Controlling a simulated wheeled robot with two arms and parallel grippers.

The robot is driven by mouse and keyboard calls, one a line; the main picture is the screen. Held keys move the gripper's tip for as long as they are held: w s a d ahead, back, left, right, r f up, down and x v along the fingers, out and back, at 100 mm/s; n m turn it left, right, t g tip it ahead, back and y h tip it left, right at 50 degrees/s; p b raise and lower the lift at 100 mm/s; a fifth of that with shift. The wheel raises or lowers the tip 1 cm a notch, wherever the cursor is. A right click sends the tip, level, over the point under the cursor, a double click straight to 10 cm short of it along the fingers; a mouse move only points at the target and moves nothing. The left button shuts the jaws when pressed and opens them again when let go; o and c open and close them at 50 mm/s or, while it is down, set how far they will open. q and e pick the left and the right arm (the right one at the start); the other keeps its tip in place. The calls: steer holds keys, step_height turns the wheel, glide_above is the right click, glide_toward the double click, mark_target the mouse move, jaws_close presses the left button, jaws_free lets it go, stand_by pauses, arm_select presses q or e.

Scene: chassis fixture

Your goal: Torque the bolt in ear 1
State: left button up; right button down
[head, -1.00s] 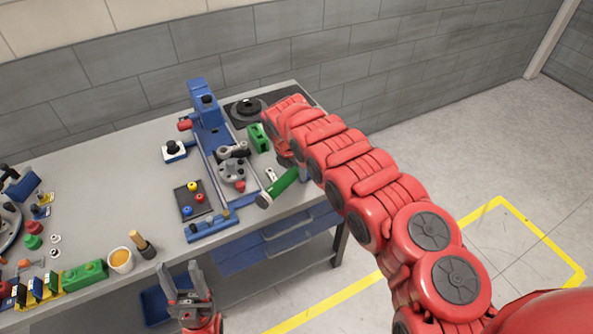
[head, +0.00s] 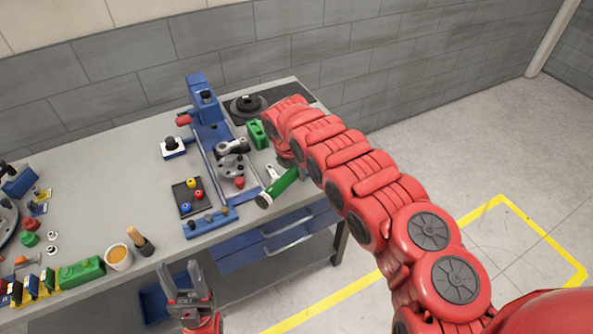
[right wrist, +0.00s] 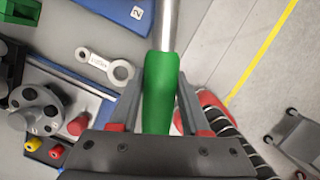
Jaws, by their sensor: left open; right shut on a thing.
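My right gripper (right wrist: 160,82) is shut on the green handle of a steel-shafted tool (right wrist: 157,95). The tool is held tilted over the bench's right front edge, and its green handle (head: 279,187) shows in the head view. A grey round part (head: 232,166) sits in the blue fixture (head: 213,130), left of the tool and apart from it. The part also shows in the right wrist view (right wrist: 38,103), with a red knob (right wrist: 78,123) beside it. I cannot tell which ear is ear 1. My left gripper (head: 187,285) is open and empty before the bench's front edge.
A black tray (head: 181,208) holds yellow, red and blue knobs. A small labelled spanner (right wrist: 105,65) lies near the tool. A green block (head: 257,134) and a black round piece (head: 248,106) stand behind.

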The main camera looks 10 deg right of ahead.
steer(key=shift+f+b, duration=0.1)
steer(key=shift+b, duration=0.25)
stand_by(0.3)
steer(key=shift+w+a+f+b, duration=0.1)
steer(key=shift+w+a+b, duration=0.1)
steer(key=shift+b, duration=0.55)
steer(key=shift+w+a+m+b, duration=0.35)
steer(key=shift+w+b, duration=0.1)
steer(key=shift+b, duration=2.2)
steer(key=shift+r, duration=1.15)
steer(key=shift+r+p, duration=1.05)
steer(key=shift+r, duration=1.45)
steer(key=shift+s+f, duration=0.1)
steer(key=shift+s, duration=0.05)
